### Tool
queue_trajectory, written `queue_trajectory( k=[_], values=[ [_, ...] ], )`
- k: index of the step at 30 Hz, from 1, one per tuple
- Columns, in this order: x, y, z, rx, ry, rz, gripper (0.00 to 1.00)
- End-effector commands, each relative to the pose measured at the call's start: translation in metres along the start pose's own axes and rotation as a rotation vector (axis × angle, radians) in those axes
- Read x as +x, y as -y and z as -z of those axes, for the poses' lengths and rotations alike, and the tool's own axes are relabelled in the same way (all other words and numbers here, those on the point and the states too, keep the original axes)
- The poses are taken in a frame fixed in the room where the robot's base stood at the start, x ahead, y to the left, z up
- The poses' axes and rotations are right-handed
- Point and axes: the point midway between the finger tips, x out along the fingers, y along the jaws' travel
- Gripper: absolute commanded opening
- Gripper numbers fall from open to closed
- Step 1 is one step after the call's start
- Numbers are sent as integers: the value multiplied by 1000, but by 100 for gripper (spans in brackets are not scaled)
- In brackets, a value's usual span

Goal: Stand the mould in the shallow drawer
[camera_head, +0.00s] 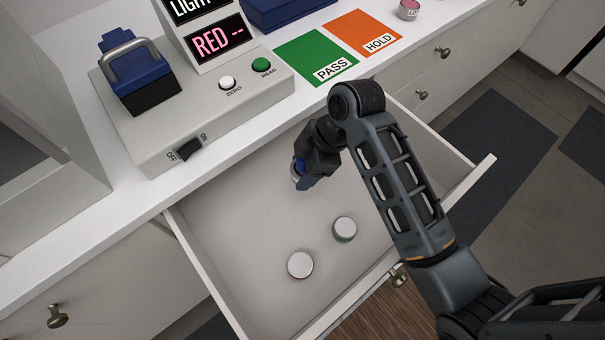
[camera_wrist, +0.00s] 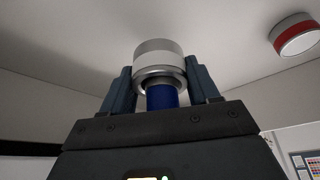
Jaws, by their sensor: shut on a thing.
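My gripper (camera_head: 301,178) reaches down over the open shallow drawer (camera_head: 215,225), near its back. It is shut on a small round piece that I take to be the mould (camera_head: 295,171). In the wrist view the mould (camera_wrist: 158,62) has a pale, metallic wide end and a narrower blue part (camera_wrist: 161,96) between the fingers (camera_wrist: 162,92). The wide end points away from my gripper, towards a pale drawer surface. I cannot tell whether it touches that surface.
Two white-topped round jars (camera_head: 345,229) (camera_head: 300,265) stand in the drawer's front half. A red-banded round thing (camera_wrist: 295,35) shows in the wrist view. The reader (camera_head: 215,110) and the PASS (camera_head: 305,58) and HOLD (camera_head: 355,28) mats lie on the counter behind.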

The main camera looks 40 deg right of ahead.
Motion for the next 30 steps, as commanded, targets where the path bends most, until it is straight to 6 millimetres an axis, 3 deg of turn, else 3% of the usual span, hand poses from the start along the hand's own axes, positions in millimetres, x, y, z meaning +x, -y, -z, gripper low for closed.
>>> queue_trajectory(
  k=[12, 23, 24, 30],
  values=[
    [38, 2, -12, 1, 0, -1, 16],
    [42, 2, -14, -1, -1, -2, 16],
    [42, 2, -14, 0, 0, -1, 62],
    [42, 2, -14, 0, 0, -1, 81]
  ],
)
